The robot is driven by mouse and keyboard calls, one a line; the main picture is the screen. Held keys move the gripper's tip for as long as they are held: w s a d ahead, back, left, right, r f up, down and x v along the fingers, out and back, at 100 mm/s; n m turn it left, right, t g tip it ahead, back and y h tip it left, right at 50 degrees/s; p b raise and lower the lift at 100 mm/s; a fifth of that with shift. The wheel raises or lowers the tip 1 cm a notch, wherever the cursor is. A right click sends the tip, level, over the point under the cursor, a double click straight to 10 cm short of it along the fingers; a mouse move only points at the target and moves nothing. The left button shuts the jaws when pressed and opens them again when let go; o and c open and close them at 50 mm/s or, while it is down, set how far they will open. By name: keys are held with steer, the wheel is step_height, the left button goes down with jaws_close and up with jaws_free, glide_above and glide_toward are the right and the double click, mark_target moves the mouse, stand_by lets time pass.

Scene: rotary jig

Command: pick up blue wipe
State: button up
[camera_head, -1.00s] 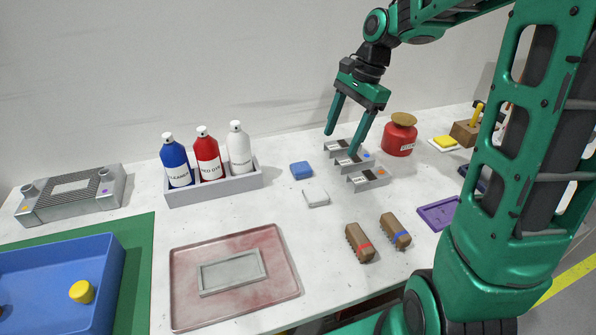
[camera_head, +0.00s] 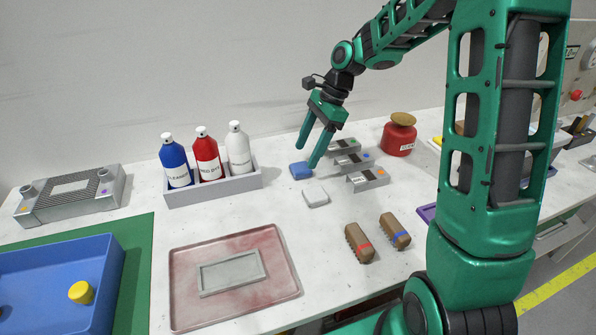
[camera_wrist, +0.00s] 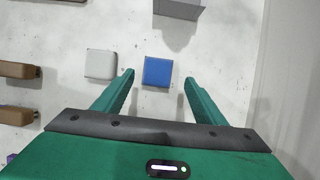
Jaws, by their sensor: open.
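The blue wipe (camera_head: 300,171) is a small flat blue block lying on the white table. In the wrist view the blue wipe (camera_wrist: 158,71) lies between and just beyond the two fingertips. My gripper (camera_head: 308,157) is open and empty, its fingers pointing down above the wipe; in the wrist view my gripper (camera_wrist: 158,76) spans the wipe with a gap on each side. I cannot tell the exact height of the fingertips over the table.
A white wipe (camera_head: 315,196) lies close beside the blue one. A grey rack (camera_head: 235,184) with cleaner and dye bottles stands to the left. Grey labelled blocks (camera_head: 366,179) and a red jar (camera_head: 398,139) stand to the right. Two brown brushes (camera_head: 359,243) lie nearer.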

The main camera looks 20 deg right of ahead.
mark_target(301, 166)
steer(key=shift+s+x, duration=0.2)
steer(key=shift+x, duration=2.05)
steer(key=c, duration=1.1)
steer(key=shift+r, duration=0.15)
steer(key=shift+d+r, duration=0.1)
steer(key=shift+r, duration=0.5)
step_height(301, 166, up, 3)
steer(key=shift+f, duration=0.1)
steer(key=s+a+r, duration=0.2)
steer(key=s, duration=0.1)
steer(key=s+a+r, duration=0.1)
steer(key=s+r, duration=0.1)
steer(key=s, duration=0.1)
steer(key=s+a+r, duration=0.2)
steer(key=s, duration=0.2)
steer(key=shift+s+a+r, duration=0.1)
steer(key=shift+a+r, duration=0.25)
